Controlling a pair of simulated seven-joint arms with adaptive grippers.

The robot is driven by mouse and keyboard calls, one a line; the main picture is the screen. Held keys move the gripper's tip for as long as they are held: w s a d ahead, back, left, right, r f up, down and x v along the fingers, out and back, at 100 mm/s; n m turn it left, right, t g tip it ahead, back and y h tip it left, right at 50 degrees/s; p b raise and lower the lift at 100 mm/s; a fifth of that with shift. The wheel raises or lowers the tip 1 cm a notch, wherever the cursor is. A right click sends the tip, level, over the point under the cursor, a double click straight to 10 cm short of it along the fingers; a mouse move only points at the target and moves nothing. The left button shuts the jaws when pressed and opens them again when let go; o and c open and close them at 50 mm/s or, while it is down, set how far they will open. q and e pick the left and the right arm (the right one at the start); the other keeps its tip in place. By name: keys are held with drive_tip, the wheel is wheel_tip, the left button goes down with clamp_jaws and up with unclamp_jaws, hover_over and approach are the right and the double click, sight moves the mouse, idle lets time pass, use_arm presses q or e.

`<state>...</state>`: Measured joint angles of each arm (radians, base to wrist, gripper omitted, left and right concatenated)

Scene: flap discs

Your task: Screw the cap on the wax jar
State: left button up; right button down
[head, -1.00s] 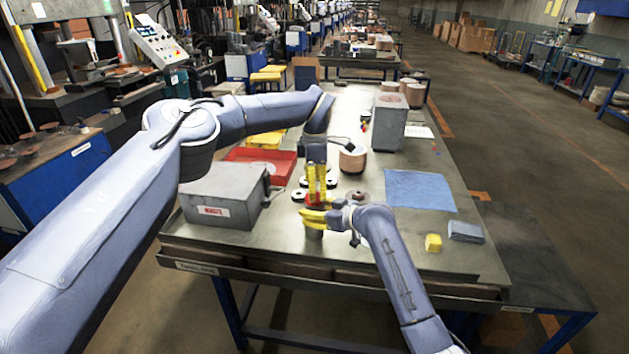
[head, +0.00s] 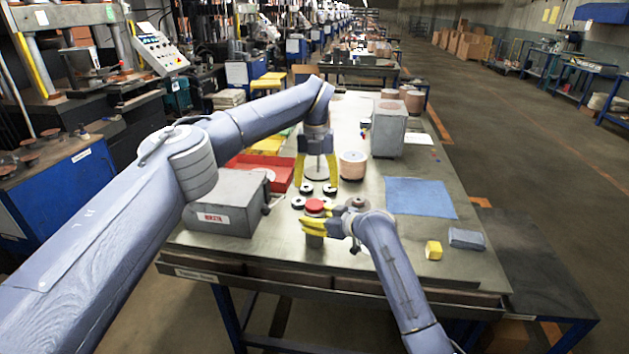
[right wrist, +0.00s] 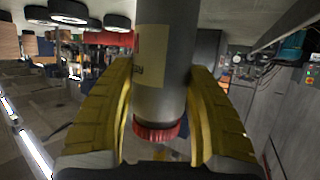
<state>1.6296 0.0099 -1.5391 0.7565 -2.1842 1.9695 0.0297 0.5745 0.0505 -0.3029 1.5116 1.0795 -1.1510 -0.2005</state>
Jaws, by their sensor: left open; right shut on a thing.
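The wax jar (head: 314,241) is a grey cylinder standing near the front of the workbench. In the right wrist view the jar (right wrist: 162,75) shows a pale label and appears upside down. The red ribbed cap (head: 314,206) sits on its mouth; it also shows in the right wrist view (right wrist: 157,132). How tightly it sits cannot be told. My right gripper (head: 318,226) is shut on the jar's body, with yellow fingers on both sides. My left gripper (head: 316,187) is open and empty, pointing down, above and a little behind the cap.
Several black-and-white discs (head: 307,188) lie behind the jar. A grey box (head: 222,218) stands left, with a red tray (head: 262,170) behind it. A copper-coloured cylinder (head: 353,168) stands behind.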

sight(314, 204)
use_arm(q)
drive_tip(key=n, duration=0.3)
drive_tip(key=shift+a, duration=0.35)
drive_tip(key=shift+f, duration=4)
drive_tip(key=shift+o, duration=0.2)
drive_tip(key=c, duration=1.4)
drive_tip(key=o, duration=1.4)
drive_tip(key=shift+c, duration=0.2)
wheel_tip(314, 204, up, 12)
